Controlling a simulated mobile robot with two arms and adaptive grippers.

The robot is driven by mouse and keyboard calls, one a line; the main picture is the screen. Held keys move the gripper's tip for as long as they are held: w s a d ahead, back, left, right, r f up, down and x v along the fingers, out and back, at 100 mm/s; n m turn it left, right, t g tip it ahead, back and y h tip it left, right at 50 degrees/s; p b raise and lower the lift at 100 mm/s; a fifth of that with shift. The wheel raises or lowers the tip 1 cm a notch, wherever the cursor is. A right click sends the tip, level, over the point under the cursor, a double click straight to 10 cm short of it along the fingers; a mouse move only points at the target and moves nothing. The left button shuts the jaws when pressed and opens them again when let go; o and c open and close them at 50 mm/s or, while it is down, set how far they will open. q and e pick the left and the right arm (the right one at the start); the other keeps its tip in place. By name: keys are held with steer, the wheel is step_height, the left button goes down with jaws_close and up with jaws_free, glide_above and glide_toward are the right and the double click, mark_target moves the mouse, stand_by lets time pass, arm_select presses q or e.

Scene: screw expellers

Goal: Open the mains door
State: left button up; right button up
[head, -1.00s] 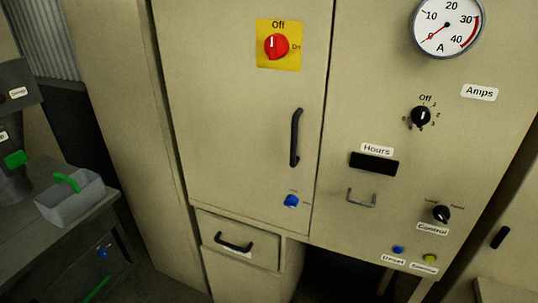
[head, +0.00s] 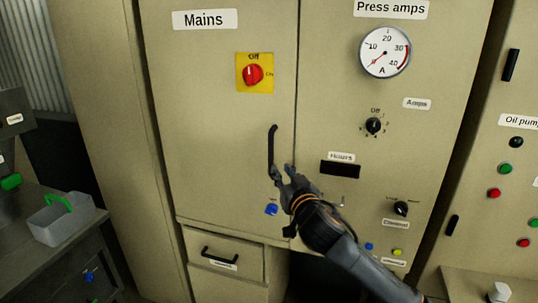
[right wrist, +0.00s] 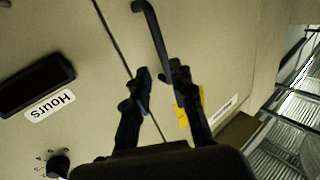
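The mains door (head: 205,130) is a beige cabinet panel labelled "Mains" and looks closed. Its black vertical bar handle (head: 271,147) is near the door's right edge. A red switch (head: 254,74) on a yellow plate points to Off. A blue knob (head: 271,209) sits below the handle. My right gripper (head: 282,172) is at the handle's lower end with its fingers apart. In the right wrist view the handle (right wrist: 152,27) reaches down toward the gap between the open fingertips (right wrist: 160,72); I cannot tell whether they touch it. My left gripper is not in view.
The press amps panel (head: 330,110), with a dial (head: 385,51) and knobs, adjoins the door on the right. A drawer (head: 222,250) with a black handle is below. A bench with a grey box (head: 60,222) stands at the left.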

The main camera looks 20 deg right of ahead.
mark_target(271, 156)
steer(key=w+p, duration=0.2)
steer(key=w, duration=0.8)
steer(key=shift+w+a, duration=0.1)
steer(key=shift+w, duration=0.1)
jaws_close()
